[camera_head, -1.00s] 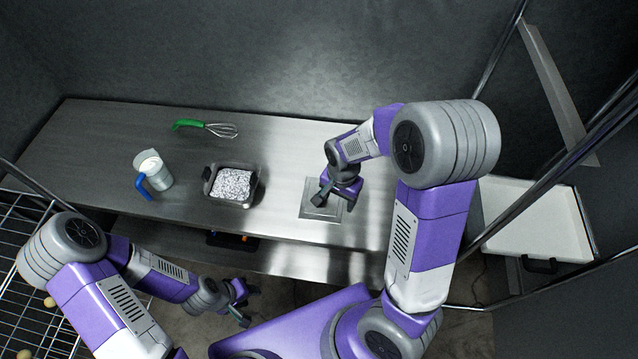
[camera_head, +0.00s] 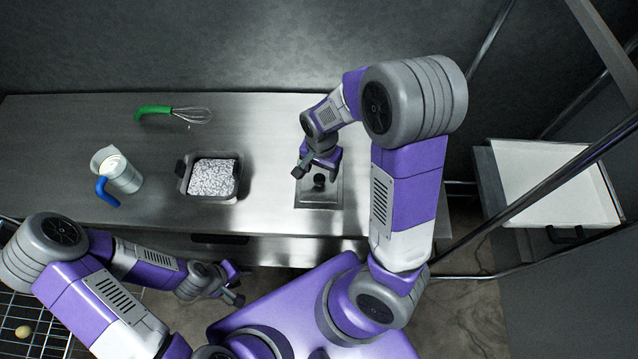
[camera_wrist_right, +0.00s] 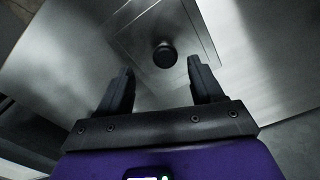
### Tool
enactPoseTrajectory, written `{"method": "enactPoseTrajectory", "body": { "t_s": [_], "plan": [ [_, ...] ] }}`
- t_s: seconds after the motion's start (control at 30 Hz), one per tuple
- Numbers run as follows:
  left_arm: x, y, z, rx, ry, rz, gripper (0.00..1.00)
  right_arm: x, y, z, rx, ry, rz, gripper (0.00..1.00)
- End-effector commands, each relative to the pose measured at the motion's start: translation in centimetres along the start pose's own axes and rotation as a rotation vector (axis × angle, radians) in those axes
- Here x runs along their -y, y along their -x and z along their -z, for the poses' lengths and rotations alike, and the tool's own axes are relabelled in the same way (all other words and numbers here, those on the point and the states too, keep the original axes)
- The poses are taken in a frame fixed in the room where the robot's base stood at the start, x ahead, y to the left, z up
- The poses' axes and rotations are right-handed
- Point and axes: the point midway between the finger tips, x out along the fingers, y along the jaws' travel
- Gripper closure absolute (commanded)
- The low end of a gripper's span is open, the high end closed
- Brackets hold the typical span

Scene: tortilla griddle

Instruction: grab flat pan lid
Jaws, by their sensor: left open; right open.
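The flat pan lid (camera_head: 322,200) is a thin square metal plate with a round black knob (camera_head: 319,181), lying on the steel table near its front edge. In the right wrist view, the knob (camera_wrist_right: 165,55) sits ahead of the fingertips, roughly between their lines, and is not touched. My right gripper (camera_head: 317,168) is open and empty, just above and behind the knob. It also shows in the right wrist view (camera_wrist_right: 160,75) with both fingers apart. My left gripper (camera_head: 240,286) is open and empty, low in front of the table.
A dark square pan (camera_head: 183,186) with pale speckled contents stands left of the lid. A clear pitcher (camera_head: 118,172) with a blue handle is farther left. A green-handled whisk (camera_head: 172,111) lies at the back. A white drawer or tray (camera_head: 545,180) is at right.

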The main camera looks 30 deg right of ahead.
Motion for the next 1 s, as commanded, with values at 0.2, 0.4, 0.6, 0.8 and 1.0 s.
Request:
{"method": "enactPoseTrajectory", "body": {
  "t_s": [0.2, 0.4, 0.6, 0.8, 1.0],
  "plan": [
    [0.2, -0.6, 0.0, 0.000, 0.000, 0.000, 0.57, 0.2, -2.9, 0.2, 0.002, -0.001, -0.004, 0.34],
    [0.4, -1.1, 0.1, 0.000, 0.000, 0.000, 0.57, 0.5, -5.6, 0.4, 0.001, 0.000, -0.002, 0.34],
    [0.4, -1.2, 0.1, 0.000, 0.000, 0.000, 0.57, 0.5, -6.1, 0.4, 0.000, 0.000, 0.000, 0.34],
    [0.4, -1.1, 0.1, 0.000, 0.000, 0.000, 0.57, 0.5, -6.1, 0.4, 0.000, 0.001, 0.000, 0.46],
    [0.4, -1.2, 0.1, 0.000, 0.000, 0.000, 0.57, 0.5, -6.1, 0.4, 0.000, 0.000, 0.000, 0.77]
  ]
}}
